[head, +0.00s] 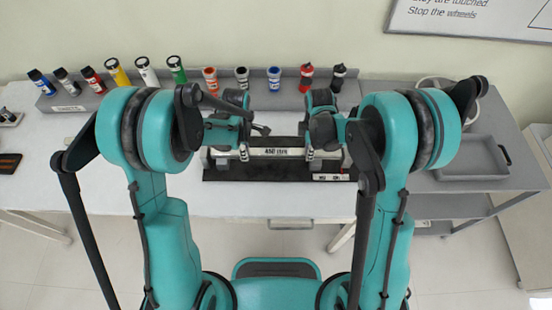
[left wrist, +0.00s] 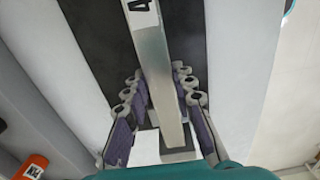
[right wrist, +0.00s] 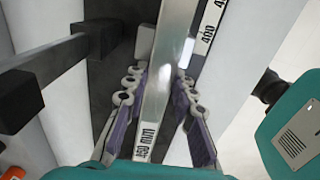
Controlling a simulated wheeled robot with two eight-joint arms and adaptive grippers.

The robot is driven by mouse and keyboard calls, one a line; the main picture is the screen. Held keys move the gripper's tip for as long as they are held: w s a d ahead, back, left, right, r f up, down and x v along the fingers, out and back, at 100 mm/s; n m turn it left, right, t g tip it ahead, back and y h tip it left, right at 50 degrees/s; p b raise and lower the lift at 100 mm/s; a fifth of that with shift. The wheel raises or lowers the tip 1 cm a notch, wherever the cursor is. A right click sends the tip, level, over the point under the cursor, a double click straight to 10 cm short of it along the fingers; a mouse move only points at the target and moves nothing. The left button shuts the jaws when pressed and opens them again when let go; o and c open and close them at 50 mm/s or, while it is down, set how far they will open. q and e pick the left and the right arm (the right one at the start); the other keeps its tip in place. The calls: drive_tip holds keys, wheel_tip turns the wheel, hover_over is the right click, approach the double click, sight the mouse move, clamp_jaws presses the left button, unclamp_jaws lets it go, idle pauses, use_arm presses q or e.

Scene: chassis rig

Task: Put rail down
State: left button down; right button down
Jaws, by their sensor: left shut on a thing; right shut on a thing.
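The rail (head: 276,152) is a long pale metal bar with a printed white label, lying left to right over a dark base plate (head: 262,173) on the table. My left gripper (head: 243,151) is shut on the rail near its left end; in the left wrist view its purple-padded fingers flank the bar (left wrist: 160,75). My right gripper (head: 313,153) is shut on the rail near its right end; in the right wrist view its fingers flank the bar (right wrist: 168,85), beside printed millimetre marks. I cannot tell whether the rail touches the base plate.
A grey rack (head: 120,100) with several coloured bottles runs along the back of the white table (head: 150,195). A grey tray (head: 470,172) lies on a side cart at the right. Dark posts or blocks (right wrist: 50,75) stand beside the rail in the right wrist view.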

use_arm(q)
drive_tip(key=c, duration=1.6)
unclamp_jaws()
drive_tip(key=shift+f, duration=0.35)
use_arm(e)
drive_tip(key=c, duration=1.6)
unclamp_jaws()
drive_tip(key=shift+f, duration=0.3)
use_arm(q)
drive_tip(key=o, duration=0.3)
drive_tip(key=shift+r, duration=0.1)
use_arm(e)
drive_tip(key=o, duration=0.3)
drive_tip(key=shift+r, duration=0.1)
use_arm(q)
drive_tip(key=shift+o, duration=0.2)
use_arm(e)
drive_tip(key=shift+o, duration=0.2)
drive_tip(key=shift+r, duration=0.15)
use_arm(q)
wheel_tip(320, 180, up, 12)
use_arm(e)
wheel_tip(320, 180, up, 12)
